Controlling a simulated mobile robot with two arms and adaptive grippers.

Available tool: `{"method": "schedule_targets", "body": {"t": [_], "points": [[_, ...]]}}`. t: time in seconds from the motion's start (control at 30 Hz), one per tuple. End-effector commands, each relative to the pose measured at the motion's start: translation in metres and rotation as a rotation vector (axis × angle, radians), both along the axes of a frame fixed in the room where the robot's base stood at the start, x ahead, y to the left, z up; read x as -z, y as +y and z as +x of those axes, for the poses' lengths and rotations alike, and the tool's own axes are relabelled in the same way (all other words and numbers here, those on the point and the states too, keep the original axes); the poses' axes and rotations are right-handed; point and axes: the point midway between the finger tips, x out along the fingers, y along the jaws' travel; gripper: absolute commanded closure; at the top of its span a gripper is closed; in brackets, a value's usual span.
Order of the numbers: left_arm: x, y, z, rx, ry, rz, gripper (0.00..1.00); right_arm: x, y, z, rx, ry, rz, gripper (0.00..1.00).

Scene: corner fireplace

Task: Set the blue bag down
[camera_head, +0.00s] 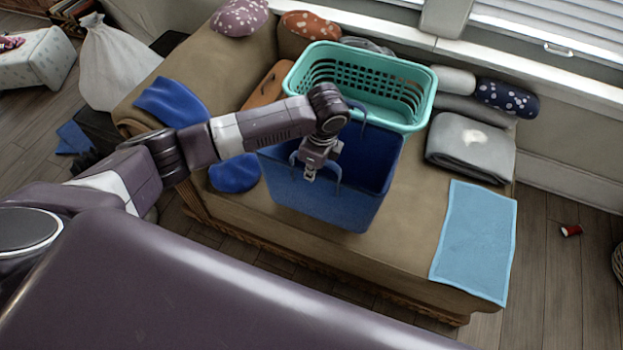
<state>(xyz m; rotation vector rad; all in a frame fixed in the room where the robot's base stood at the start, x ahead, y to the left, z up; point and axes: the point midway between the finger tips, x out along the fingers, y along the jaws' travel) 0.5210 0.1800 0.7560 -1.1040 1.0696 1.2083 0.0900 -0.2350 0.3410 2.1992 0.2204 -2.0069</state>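The blue bag (325,203) is open-topped with loop handles, and it stands upright over the front middle part of the brown upholstered bench. My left gripper (311,175) is at the bag's near handle, above its front wall, with its fingers close together around the handle. I cannot tell whether the bag's base touches the bench (410,215) or hangs just above it. My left arm crosses in front of part of the bag's rim. My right gripper is out of view.
A teal laundry basket (415,105) stands right behind the bag. A light blue cloth (475,240) lies at the bench's right end, near a folded grey blanket (470,150). Blue cloths (172,101) lie at the left. Bare bench shows between bag and light blue cloth.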

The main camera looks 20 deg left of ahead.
Motion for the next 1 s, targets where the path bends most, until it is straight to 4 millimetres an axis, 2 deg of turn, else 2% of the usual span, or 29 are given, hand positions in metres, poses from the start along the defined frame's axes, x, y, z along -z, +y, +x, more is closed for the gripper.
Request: {"method": "schedule_targets", "body": {"t": [0.2,0.3,0.7,0.87,1.0], "points": [[0.031,0.0,0.0,0.0,0.001,-0.001,1.0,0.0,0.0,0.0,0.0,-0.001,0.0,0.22],[0.039,0.0,0.0,0.0,-0.002,0.0,1.0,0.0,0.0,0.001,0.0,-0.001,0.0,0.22],[0.044,0.0,0.0,0.0,-0.002,-0.001,1.0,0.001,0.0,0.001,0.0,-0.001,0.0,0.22],[0.044,0.0,-0.001,0.001,0.0,0.0,0.8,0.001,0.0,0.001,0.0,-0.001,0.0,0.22],[0.044,0.0,-0.001,0.001,0.0,0.0,0.78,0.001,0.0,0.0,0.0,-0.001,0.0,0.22]]}}
